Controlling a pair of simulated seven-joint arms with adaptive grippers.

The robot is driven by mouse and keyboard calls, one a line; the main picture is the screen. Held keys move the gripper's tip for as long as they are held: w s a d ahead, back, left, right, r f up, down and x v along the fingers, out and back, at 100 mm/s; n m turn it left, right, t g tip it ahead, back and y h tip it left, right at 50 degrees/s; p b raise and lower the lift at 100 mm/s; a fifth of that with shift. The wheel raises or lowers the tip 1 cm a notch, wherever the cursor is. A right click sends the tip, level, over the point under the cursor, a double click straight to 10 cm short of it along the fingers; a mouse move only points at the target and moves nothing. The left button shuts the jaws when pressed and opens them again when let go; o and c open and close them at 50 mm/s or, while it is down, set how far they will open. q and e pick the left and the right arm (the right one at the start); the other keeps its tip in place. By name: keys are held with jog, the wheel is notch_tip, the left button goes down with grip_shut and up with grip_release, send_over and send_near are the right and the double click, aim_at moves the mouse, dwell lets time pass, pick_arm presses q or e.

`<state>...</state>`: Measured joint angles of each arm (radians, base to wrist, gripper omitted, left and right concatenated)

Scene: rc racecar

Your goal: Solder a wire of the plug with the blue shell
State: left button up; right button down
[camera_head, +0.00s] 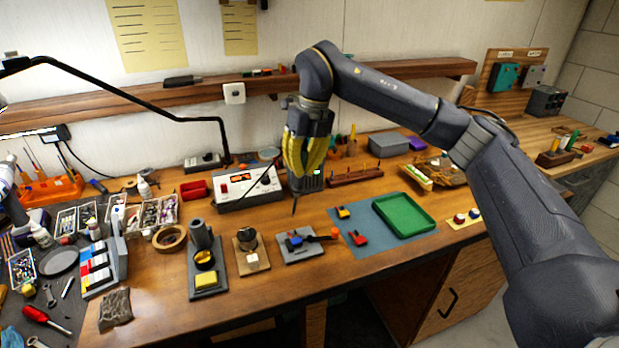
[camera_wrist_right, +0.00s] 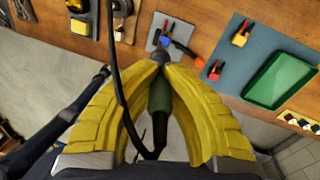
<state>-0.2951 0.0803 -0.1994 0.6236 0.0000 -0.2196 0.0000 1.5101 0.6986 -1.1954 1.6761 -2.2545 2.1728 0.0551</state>
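My right gripper (camera_head: 303,165) hangs above the bench with its tip end down. In the right wrist view its yellow fingers (camera_wrist_right: 160,68) are closed around a soldering iron with a green handle (camera_wrist_right: 160,95). The iron's thin dark tip (camera_head: 294,208) points down, above and apart from a grey fixture plate (camera_head: 288,258). A small blue part (camera_head: 296,241), apparently the blue-shelled plug, sits on that plate beside dark and orange parts. It also shows small in the right wrist view (camera_wrist_right: 163,41). Its wires are too small to make out.
A soldering station (camera_head: 232,192) stands behind; a dark cable runs from it. A blue-grey mat holds a green tray (camera_head: 428,224), a yellow-topped plug (camera_head: 342,212) and a red plug (camera_head: 358,239).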

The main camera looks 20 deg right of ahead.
aim_at(302, 192)
jog(key=shift+d, duration=0.2)
jog(key=shift+a+f+n, duration=0.2)
jog(key=shift+n, duration=0.2)
jog(key=shift+f, duration=3.6)
dwell(2.0)
jog(key=shift+r, duration=0.1)
dwell(0.8)
